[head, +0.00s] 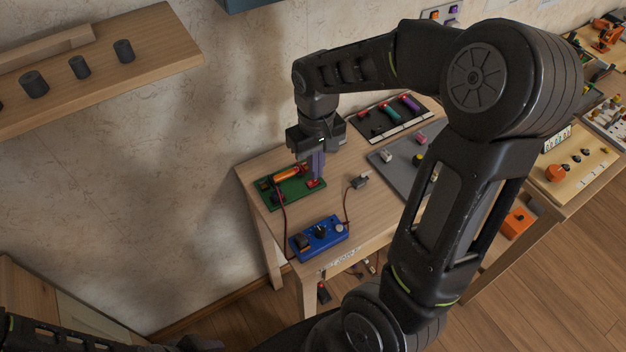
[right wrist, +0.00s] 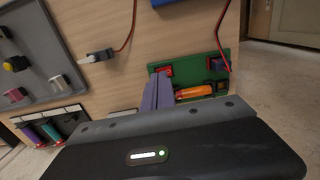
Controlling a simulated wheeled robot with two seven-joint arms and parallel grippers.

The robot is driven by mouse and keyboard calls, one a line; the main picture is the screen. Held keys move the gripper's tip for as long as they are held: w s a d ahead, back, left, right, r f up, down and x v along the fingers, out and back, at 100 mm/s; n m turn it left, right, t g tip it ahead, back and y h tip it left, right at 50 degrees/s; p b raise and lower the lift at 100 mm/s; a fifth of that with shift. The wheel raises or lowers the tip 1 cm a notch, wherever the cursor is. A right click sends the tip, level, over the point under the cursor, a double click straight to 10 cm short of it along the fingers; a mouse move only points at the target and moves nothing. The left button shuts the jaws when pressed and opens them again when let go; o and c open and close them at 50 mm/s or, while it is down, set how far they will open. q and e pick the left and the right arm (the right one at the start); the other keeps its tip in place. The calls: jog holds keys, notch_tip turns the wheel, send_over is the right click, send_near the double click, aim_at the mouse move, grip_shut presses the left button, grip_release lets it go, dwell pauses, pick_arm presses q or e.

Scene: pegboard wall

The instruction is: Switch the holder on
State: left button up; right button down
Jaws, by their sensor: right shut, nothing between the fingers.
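The holder is a green board (head: 296,194) on the wooden table, with an orange cylinder (head: 289,173) lying across it. A small red switch (head: 314,184) sits at its right edge. My right gripper (head: 317,178) points down over that edge. Its purple-grey fingers are shut with nothing between them, and the tips are at or just above the red switch; I cannot tell whether they touch. The right wrist view shows the fingers (right wrist: 157,93) beside the red switch (right wrist: 163,71) and the orange cylinder (right wrist: 194,92). The switch's position is unclear.
A blue box (head: 319,238) with knobs stands at the table's front, with red wires toward the holder and a grey connector (head: 360,181). A grey board (head: 405,160) and a dark tray (head: 391,118) lie right and behind. A wooden shelf (head: 100,70) is upper left.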

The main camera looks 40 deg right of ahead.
jog(key=shift+f+b, duration=0.7)
jog(key=shift+f, duration=0.25)
dwell(0.9)
jog(key=shift+r+p, duration=2.9)
jog(key=shift+r, duration=0.7)
